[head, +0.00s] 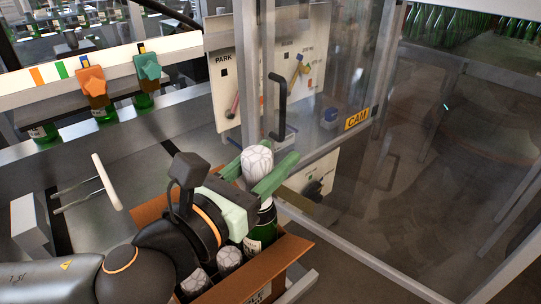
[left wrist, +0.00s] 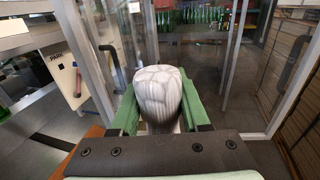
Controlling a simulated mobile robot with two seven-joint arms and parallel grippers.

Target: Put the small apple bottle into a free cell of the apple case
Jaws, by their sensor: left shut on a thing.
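My left gripper (head: 256,177), with green fingers, is shut around the neck of a dark green bottle (head: 266,222) with a white foil top. The foil top (left wrist: 158,95) shows between the fingers in the left wrist view. The bottle is about upright over or within the right part of an open cardboard case (head: 288,252). Its base is hidden, so I cannot tell whether it rests on the floor of a cell. Two other white-topped bottles (head: 229,258) (head: 195,282) stand in the case. The case's label is only partly visible. My right gripper is not in view.
A clear-panelled frame with a black handle (head: 281,104) stands just behind the case. A white panel marked PARK (head: 222,85) is behind it. A white-handled bar (head: 106,182) juts out left of the case.

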